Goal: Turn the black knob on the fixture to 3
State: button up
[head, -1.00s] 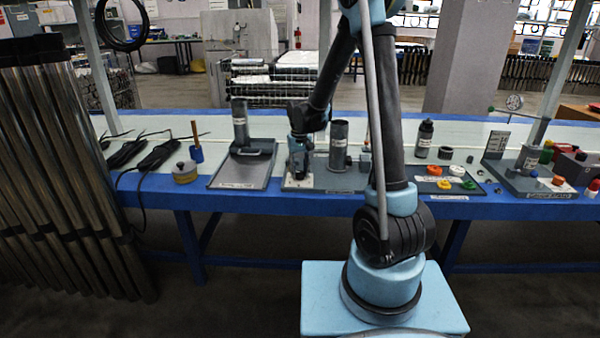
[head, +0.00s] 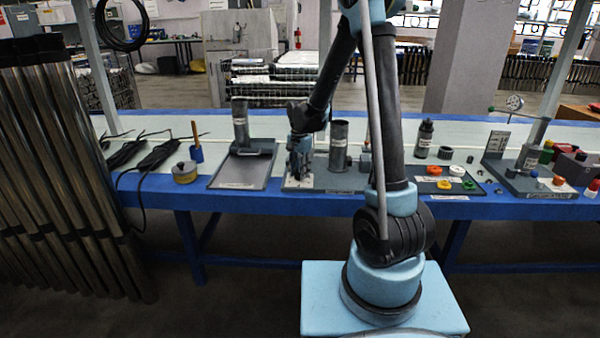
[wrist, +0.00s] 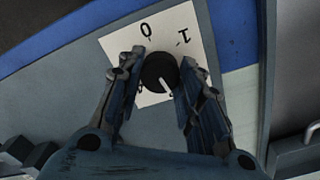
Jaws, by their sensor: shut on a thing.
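The black knob (wrist: 158,72) sits on a white dial card (wrist: 122,45) in the wrist view. The digits 0 and 1 show upside down at the card's upper part; other markings are partly hidden by my fingers. The knob's white pointer mark is toward the bottom, slightly right, in the wrist picture. My gripper (wrist: 164,66) has one finger on each side of the knob and is shut on it. In the head view my gripper (head: 299,167) is down at the left part of the fixture (head: 335,185), and hides the knob there.
A grey upright tube (head: 338,145) stands on the fixture just right of my gripper. A grey tray (head: 230,178) with another tube (head: 241,124) lies to the left. A board with coloured rings (head: 446,184) is to the right.

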jog(key=shift+w+m, duration=0.2)
jog(key=shift+m, duration=0.7)
jog(key=o, duration=1.1)
jog(key=shift+s, duration=0.1)
jog(key=shift+r, duration=0.1)
notch_tip(320, 180, up, 12)
jog(key=shift+f, duration=0.15)
